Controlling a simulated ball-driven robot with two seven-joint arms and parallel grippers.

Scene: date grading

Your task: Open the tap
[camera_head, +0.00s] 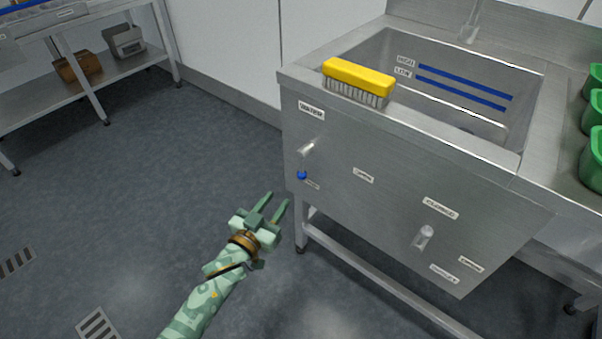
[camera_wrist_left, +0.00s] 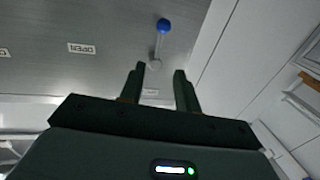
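The tap lever (camera_head: 305,155) is on the sink's front panel, under a WATER label (camera_head: 311,111). It hangs down and ends in a blue knob (camera_head: 302,175). A small label (camera_head: 363,175) sits to its right; in the left wrist view it reads OPEN (camera_wrist_left: 81,48), upside down. That view also shows the blue knob (camera_wrist_left: 163,25) beyond the fingertips. My left gripper (camera_head: 276,198) is open and empty, below and left of the knob, apart from it. In the left wrist view its fingers (camera_wrist_left: 159,70) stand either side of the lever's base in the picture. My right gripper is not in view.
A yellow brush (camera_head: 358,76) lies on the front rim of the metal sink (camera_head: 410,130). A second handle (camera_head: 424,237) is lower right on the panel. Green containers (camera_head: 594,160) stand at the right. A steel shelf (camera_head: 70,85) is back left. The floor between is clear.

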